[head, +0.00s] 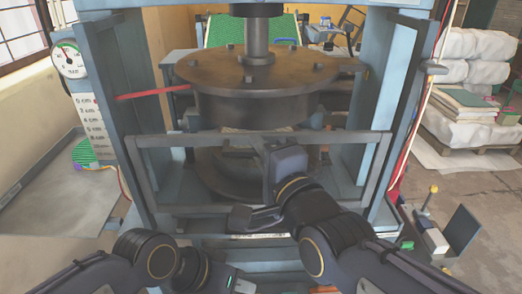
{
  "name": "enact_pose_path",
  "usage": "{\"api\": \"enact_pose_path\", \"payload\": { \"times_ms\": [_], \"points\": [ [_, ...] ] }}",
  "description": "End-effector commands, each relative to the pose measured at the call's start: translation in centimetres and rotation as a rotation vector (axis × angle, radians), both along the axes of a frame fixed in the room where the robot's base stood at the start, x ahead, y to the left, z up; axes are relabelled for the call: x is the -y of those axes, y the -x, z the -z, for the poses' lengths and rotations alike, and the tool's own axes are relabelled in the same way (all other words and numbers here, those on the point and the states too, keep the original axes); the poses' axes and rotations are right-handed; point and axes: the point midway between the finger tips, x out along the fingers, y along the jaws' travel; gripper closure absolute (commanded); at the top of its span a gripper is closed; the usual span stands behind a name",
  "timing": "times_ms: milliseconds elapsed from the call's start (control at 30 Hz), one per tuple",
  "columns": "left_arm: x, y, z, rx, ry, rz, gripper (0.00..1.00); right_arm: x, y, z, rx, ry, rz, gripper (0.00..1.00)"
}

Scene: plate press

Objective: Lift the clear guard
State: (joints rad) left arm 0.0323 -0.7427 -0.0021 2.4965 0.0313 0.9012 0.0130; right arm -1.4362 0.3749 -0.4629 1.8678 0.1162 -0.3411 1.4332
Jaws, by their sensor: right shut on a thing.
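The clear guard (150,178) is a see-through panel in a grey frame, across the front of the press in the head view. Its top bar (210,139) runs level below the round press head. My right gripper (267,152) is at the middle of the guard, shut on it near the top bar; its fingertips are partly hidden by its own body. My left gripper (215,280) is low at the bottom edge, apart from the guard. Its fingers are not clear enough to tell open from shut.
The heavy round press head (250,82) hangs on its ram above the guard, between blue side columns (110,95). A red pointer (152,92) and a dial gauge (68,60) are at the left. White sacks (470,45) are stacked at the right.

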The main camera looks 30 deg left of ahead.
Motion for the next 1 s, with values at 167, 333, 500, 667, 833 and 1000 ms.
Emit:
{"api": "enact_pose_path", "payload": {
  "times_ms": [167, 333, 500, 667, 833, 1000],
  "points": [
    [0.0, 0.0, -2.5, 0.000, 0.000, 0.000, 0.64, 0.1, 0.0, -3.8, 0.005, -0.009, 0.000, 1.00],
    [0.0, 0.0, -5.9, 0.000, 0.000, 0.000, 0.64, 0.0, 0.0, -8.6, 0.004, -0.009, 0.000, 1.00],
    [0.0, 0.0, -9.5, 0.000, 0.000, 0.000, 0.64, 0.1, -0.1, -13.1, 0.005, -0.009, 0.001, 1.00],
    [0.0, 0.0, -12.1, 0.000, 0.000, 0.000, 0.64, 0.0, 0.0, -16.2, 0.004, -0.007, 0.000, 1.00],
    [0.0, 0.0, -13.6, 0.000, 0.000, 0.000, 0.64, 0.0, 0.0, -18.0, 0.004, -0.007, 0.001, 1.00],
    [0.0, 0.0, -14.0, 0.000, 0.000, 0.000, 0.64, 0.0, 0.0, -18.4, 0.004, -0.006, 0.000, 1.00]
  ]
}}
